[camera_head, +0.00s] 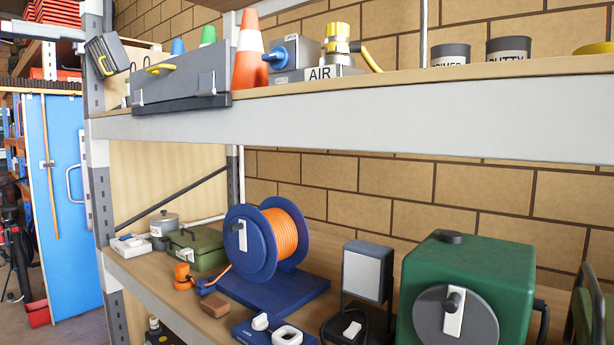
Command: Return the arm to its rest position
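Neither of my arms nor grippers shows in the head view. The view looks at a shelf rack with an upper shelf (330,130) and a lower shelf (160,285), in front of a tan block wall. On the lower shelf stand a blue cable reel (248,243) with orange cable (284,235) and a green machine (480,265) with a grey disc on its front.
The upper shelf holds a grey toolbox (185,80), an orange cone (248,60), an AIR valve unit (318,65) and paint tins (508,50). A grey lamp (366,272) and green case (197,245) stand below. A blue door (62,190) is at left.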

